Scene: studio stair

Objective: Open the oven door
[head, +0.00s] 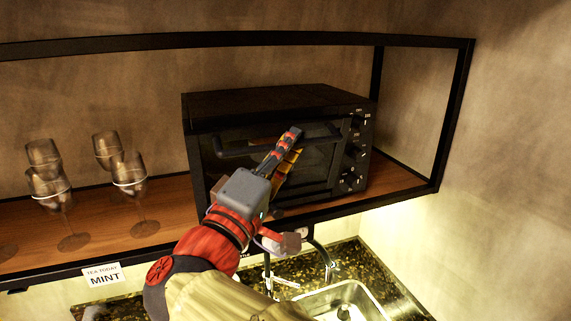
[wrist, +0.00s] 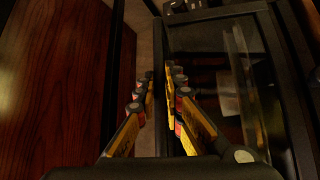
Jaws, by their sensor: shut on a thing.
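The black oven (head: 275,103) stands on the wooden shelf, its glass door (head: 318,165) facing me. The dark bar handle (head: 235,149) runs across the top of the door. My gripper (head: 293,136) reaches up in front of the door, with its fingertips at the middle of the handle and shut on it. The door looks shut or nearly so; I cannot tell if there is a small gap. In the wrist view my gripper's two fingers (wrist: 160,76) lie close together beside the dark oven front (wrist: 205,40).
A black metal frame (head: 455,120) borders the shelf. Knobs (head: 354,151) line the oven's right side. Below are a sink (head: 345,300), a tap (head: 325,262) and a MINT sign (head: 104,277).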

